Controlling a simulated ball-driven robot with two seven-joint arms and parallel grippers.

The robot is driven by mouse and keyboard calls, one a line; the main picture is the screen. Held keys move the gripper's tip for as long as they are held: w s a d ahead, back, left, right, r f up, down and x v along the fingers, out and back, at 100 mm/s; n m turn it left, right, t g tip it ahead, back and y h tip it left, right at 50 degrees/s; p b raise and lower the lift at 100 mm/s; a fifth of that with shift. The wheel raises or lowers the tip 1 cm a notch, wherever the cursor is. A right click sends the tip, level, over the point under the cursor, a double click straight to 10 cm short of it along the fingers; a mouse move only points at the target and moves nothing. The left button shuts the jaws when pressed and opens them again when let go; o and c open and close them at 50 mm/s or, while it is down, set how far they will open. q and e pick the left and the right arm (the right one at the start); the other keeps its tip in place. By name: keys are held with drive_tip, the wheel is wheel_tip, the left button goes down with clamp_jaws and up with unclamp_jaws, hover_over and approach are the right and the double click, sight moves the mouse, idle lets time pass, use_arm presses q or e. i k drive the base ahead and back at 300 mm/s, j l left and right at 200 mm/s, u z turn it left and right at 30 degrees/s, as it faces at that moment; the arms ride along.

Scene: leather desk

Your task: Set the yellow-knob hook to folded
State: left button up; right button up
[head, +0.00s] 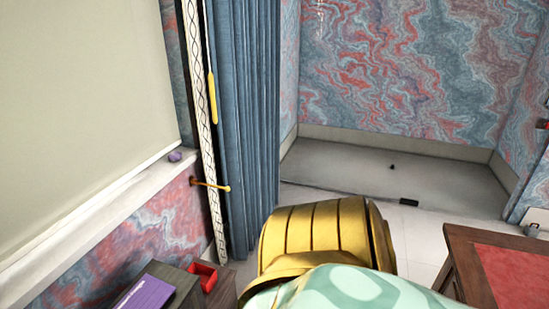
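The yellow-knob hook (212,185) is a thin yellow arm at the left, beside the blue curtain. It sticks out to the right from the patterned wall, across the white patterned strip. Its small round knob is at the right end, in front of the curtain's edge. Neither my left nor my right gripper is in view, and nothing is seen touching the hook.
The blue curtain (248,120) hangs behind the hook. A window sill (95,225) with a small purple object (175,156) is to the left. Below are a red box (203,277) and a purple box (148,293). A red-topped desk (515,275) stands at right.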

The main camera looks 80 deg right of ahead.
sight(228, 189)
drive_tip(key=z, duration=2.1)
drive_tip(key=i+u, duration=0.1)
drive_tip(key=u, duration=0.65)
drive_tip(key=i+l+u, duration=0.45)
drive_tip(key=l, duration=0.15)
drive_tip(key=l+u, duration=0.2)
drive_tip(key=l, duration=0.15)
drive_tip(key=i+l+u, duration=0.2)
drive_tip(key=l, duration=0.15)
drive_tip(key=k, duration=0.1)
